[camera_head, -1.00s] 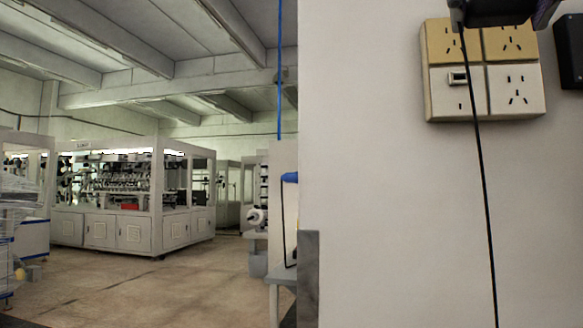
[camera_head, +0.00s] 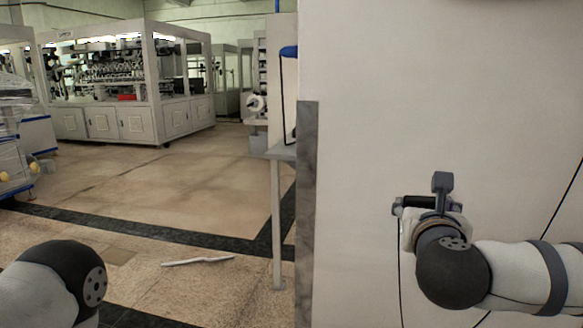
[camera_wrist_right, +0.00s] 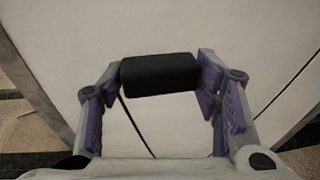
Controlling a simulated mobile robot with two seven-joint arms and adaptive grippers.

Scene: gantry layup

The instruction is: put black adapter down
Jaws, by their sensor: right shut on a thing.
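The black adapter (camera_wrist_right: 160,75) is a dark block between the purple-padded fingers of my right gripper (camera_wrist_right: 160,70) in the right wrist view. The gripper is shut on it and holds it off the floor, near a pale wall. A thin black cord runs down from the adapter. In the head view, my right gripper (camera_head: 425,203) is at the right in front of the wall, and the wrist hides much of the adapter. My left arm shows only as a rounded joint at the lower left; its gripper is out of view.
The pale wall (camera_head: 380,100) fills the right side, with a dark grey strip at its left edge. A white strip (camera_head: 198,261) lies on the floor. A white machine cabinet (camera_head: 130,120) stands far back; the floor between is mostly clear.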

